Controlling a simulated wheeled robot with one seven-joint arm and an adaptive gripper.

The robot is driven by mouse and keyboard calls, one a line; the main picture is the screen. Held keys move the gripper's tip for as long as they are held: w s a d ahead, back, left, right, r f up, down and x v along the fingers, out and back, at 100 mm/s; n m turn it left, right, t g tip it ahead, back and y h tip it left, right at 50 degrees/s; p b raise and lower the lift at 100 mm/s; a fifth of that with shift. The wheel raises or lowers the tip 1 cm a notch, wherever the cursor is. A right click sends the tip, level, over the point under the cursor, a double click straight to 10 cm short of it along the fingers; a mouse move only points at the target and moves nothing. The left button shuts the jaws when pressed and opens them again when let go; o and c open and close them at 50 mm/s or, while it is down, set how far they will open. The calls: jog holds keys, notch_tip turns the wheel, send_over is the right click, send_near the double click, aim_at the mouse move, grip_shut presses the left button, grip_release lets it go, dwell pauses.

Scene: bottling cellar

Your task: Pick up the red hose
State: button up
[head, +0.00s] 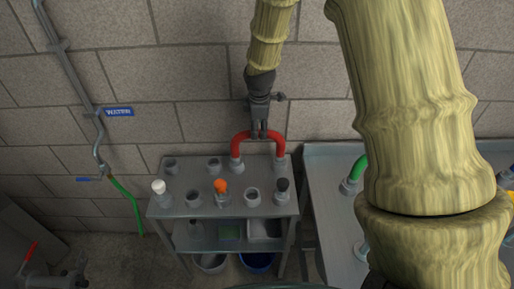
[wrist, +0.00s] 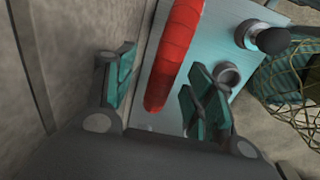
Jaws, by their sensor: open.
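The red hose (head: 277,138) is an upright arch at the back right of a small grey metal shelf table (head: 221,208). Its two ends sit in grey fittings (head: 281,163). My gripper (head: 258,134) points down at the top middle of the arch and hides part of it. In the wrist view the red hose (wrist: 180,45) runs between the two teal-padded fingers of my gripper (wrist: 163,90). The fingers are open, with a clear gap on the left side and a smaller one on the right.
Several grey sockets, some with white, orange and black-topped pieces (head: 220,186), stand on the same table. A second table (head: 319,189) with a green hose (head: 359,167) stands at the right. The block wall (head: 205,80) is close behind. A blue bucket (head: 257,262) is underneath.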

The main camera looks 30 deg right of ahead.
aim_at(259, 132)
jog(key=shift+s+f+p, duration=0.35)
jog(key=shift+s+p, duration=0.05)
jog(key=shift+s, duration=0.1)
jog(key=shift+w+f, duration=0.3)
jog(key=shift+f, duration=0.3)
jog(key=shift+w+f, duration=0.25)
jog(key=shift+f, duration=0.35)
jog(key=shift+f+p, duration=0.35)
jog(key=shift+f, duration=0.1)
jog(key=shift+s, duration=0.1)
jog(key=shift+c, duration=0.7)
jog(key=c, duration=1)
